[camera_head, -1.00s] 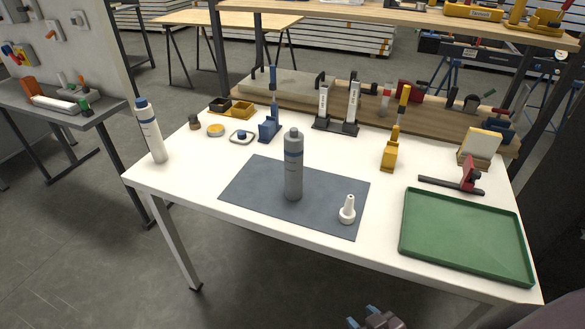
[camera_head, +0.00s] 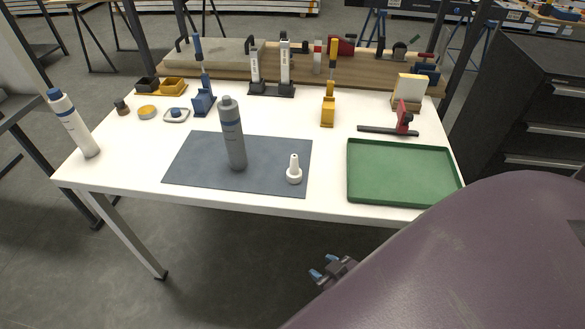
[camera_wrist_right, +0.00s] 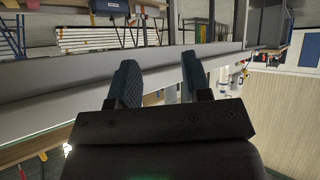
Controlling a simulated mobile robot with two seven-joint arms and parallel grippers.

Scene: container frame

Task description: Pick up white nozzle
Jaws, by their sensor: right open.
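The white nozzle (camera_head: 294,170) stands upright on the dark grey mat (camera_head: 200,160), near the mat's right end. A grey bottle with a blue band (camera_head: 233,135) stands on the mat to its left. My right gripper (camera_head: 323,272) is below and in front of the table's front edge, lower than the nozzle and well apart from it. In the right wrist view, its two blue fingers (camera_wrist_right: 158,80) are apart with nothing between them. My left gripper is not in view.
A green tray (camera_head: 400,200) lies right of the mat. Blue (camera_head: 203,100) and yellow (camera_head: 328,108) clamps, a red-handled tool (camera_head: 404,120) and small containers stand behind. The white tabletop (camera_head: 270,115) has free room behind the mat.

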